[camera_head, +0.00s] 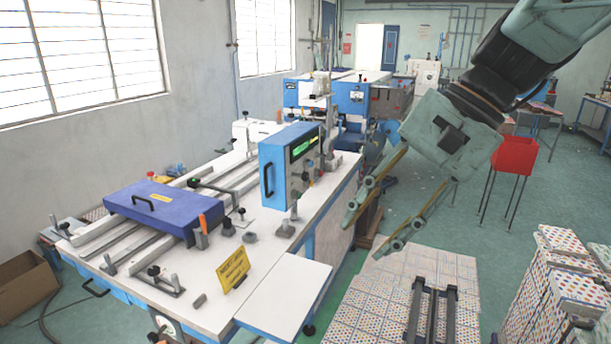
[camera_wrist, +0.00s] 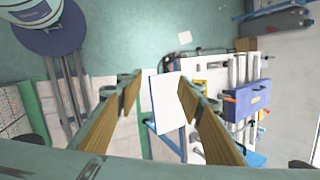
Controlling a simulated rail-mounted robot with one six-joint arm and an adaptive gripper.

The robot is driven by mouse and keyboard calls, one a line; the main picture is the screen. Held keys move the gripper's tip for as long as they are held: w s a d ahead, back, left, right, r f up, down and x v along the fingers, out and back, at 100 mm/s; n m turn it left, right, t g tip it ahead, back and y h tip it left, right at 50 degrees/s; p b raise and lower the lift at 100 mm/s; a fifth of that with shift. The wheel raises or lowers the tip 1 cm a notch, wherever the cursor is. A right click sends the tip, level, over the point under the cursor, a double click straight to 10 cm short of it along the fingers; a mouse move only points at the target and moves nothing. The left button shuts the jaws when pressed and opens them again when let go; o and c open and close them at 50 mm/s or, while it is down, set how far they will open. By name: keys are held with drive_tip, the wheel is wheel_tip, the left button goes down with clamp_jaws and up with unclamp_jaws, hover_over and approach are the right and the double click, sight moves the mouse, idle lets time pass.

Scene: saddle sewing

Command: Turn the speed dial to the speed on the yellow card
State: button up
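The yellow card (camera_head: 233,268) stands tilted on the white bench top near its front edge, with dark writing too small to read. The blue control box (camera_head: 287,163) stands on the bench behind it. Its side panel has a green lit display (camera_head: 302,145) and several small knobs; I cannot tell which one is the speed dial. My gripper (camera_head: 366,242) is open and empty, hanging in the air to the right of the box and apart from it. In the wrist view my gripper (camera_wrist: 160,90) shows two spread fingers with nothing between them.
A white side shelf (camera_head: 284,296) juts from the bench front. A purple-blue case (camera_head: 163,207) lies on the bench rails, left of the control box. Patterned stacks (camera_head: 565,285) stand at the right.

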drive_tip(key=w+a+f+m+y+p, duration=0.2)
drive_tip(key=w+a+m+y, duration=0.15)
drive_tip(key=w, duration=1.15)
drive_tip(key=w+a+f+m+y+p, duration=0.1)
drive_tip(key=w+a+m+y+p, duration=0.2)
drive_tip(key=w, duration=1.1)
drive_tip(key=m+t+y+p, duration=0.2)
drive_tip(key=m+t+y, duration=0.35)
drive_tip(key=m, duration=0.35)
approach(307, 176)
drive_tip(key=d, duration=0.2)
drive_tip(key=s+d+h, duration=0.1)
drive_tip(key=shift+r+t, duration=0.25)
drive_tip(key=shift+r, duration=0.1)
drive_tip(key=shift+a, duration=0.1)
drive_tip(key=shift+p+x, duration=0.7)
drive_tip(key=shift+x, duration=6.15)
drive_tip(key=c, duration=0.8)
